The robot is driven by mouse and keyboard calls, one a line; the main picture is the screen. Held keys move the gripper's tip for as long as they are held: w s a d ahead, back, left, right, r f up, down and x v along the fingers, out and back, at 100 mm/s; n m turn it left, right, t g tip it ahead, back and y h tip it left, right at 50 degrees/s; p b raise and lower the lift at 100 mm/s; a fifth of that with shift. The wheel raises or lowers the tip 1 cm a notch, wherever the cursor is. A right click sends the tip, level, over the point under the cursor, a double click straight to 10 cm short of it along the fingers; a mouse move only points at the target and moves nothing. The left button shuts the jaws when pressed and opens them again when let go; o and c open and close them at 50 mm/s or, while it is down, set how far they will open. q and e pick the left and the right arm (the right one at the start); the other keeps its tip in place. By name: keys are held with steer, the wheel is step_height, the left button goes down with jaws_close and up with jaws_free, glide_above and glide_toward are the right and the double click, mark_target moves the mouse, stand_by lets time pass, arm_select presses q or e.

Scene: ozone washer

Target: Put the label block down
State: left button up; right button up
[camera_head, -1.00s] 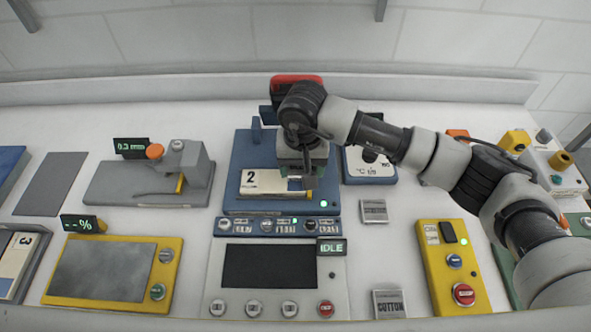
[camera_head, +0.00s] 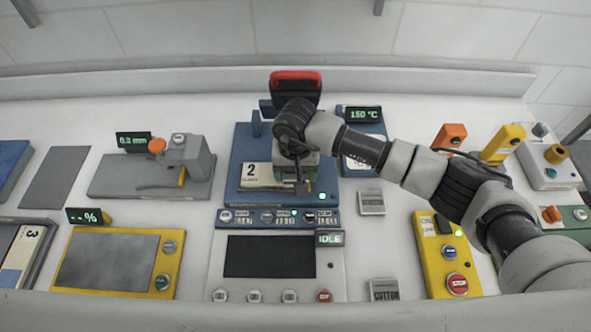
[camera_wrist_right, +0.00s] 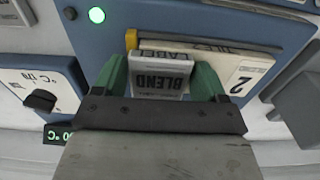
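The grey label block (camera_wrist_right: 160,75), marked BLEND, sits between the green fingers of my right gripper (camera_wrist_right: 162,78) in the right wrist view. The fingers appear to press on its two sides. In the head view my right gripper (camera_head: 302,184) is above the front of the blue press-like device (camera_head: 240,178), right of the cream card (camera_head: 257,174) marked 2. I cannot tell whether the block touches the surface below. My left gripper is not in view.
Two similar grey blocks, an upper one (camera_head: 371,202) and one marked COTTON (camera_head: 384,290), lie on the white table. A panel reading IDLE (camera_head: 270,257) stands in front. A yellow button box (camera_head: 446,254) is right of them. Bare table lies between.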

steer(key=o, duration=0.3)
steer(key=shift+r, duration=0.3)
step_height(320, 180, up, 12)
steer(key=b, duration=0.4)
